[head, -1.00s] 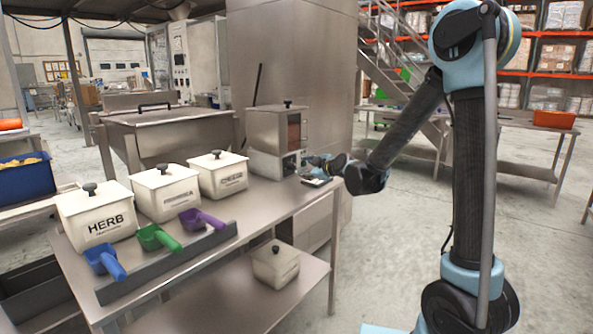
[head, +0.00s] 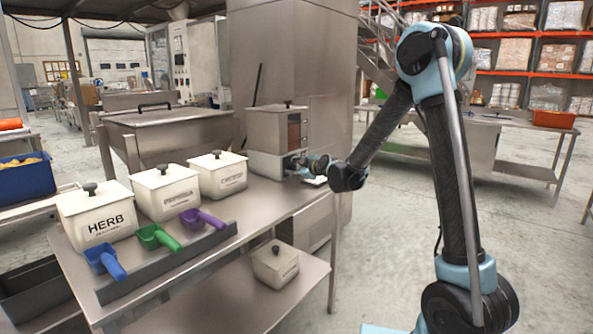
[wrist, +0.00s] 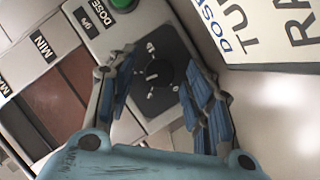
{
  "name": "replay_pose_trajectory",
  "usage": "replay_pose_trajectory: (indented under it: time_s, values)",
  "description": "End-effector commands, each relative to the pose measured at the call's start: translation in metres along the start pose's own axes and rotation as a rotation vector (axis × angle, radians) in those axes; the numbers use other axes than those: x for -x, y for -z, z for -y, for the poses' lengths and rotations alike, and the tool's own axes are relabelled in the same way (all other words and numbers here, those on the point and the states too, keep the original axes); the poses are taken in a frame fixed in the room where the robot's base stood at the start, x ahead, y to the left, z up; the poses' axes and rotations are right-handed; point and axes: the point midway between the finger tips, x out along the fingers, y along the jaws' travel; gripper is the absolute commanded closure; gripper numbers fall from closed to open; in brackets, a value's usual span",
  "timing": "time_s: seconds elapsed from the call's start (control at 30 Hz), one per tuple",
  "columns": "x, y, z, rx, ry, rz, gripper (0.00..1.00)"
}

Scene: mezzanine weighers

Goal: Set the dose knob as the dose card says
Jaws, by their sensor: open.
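The dose knob (wrist: 153,73) is a small dark knob on a dark square plate with pale marks around it, in the wrist view. My gripper (wrist: 158,66) is open, its blue-padded fingers on either side of the knob; I cannot tell whether they touch it. In the head view my gripper (head: 306,163) is at the lower front of the steel dispenser (head: 270,128) and hides the knob. The dose card (wrist: 260,30) is partly in the wrist view, cut off at the top right; only "DOSE", "TU" and "RA" can be read, no setting.
A green button (wrist: 121,4) and a "MIN" label (wrist: 43,47) are near the knob. White lidded bins, one marked "HERB" (head: 97,215), and blue, green and purple scoops (head: 204,219) stand on the steel table (head: 250,220). The floor to the right is open.

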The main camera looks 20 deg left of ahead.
Motion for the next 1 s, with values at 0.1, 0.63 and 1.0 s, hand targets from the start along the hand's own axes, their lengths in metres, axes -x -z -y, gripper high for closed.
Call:
replay_pose_trajectory:
  time_s: [0.1, 0.63, 1.0]
  values:
    - [0.0002, 0.0001, 0.0, 0.0, 0.0, 0.0, 0.6]
    - [0.0004, 0.0004, -0.0004, -0.028, 0.013, 0.001, 0.97]
    - [0.0002, -0.0001, -0.0034, -0.239, 0.11, 0.011, 0.97]
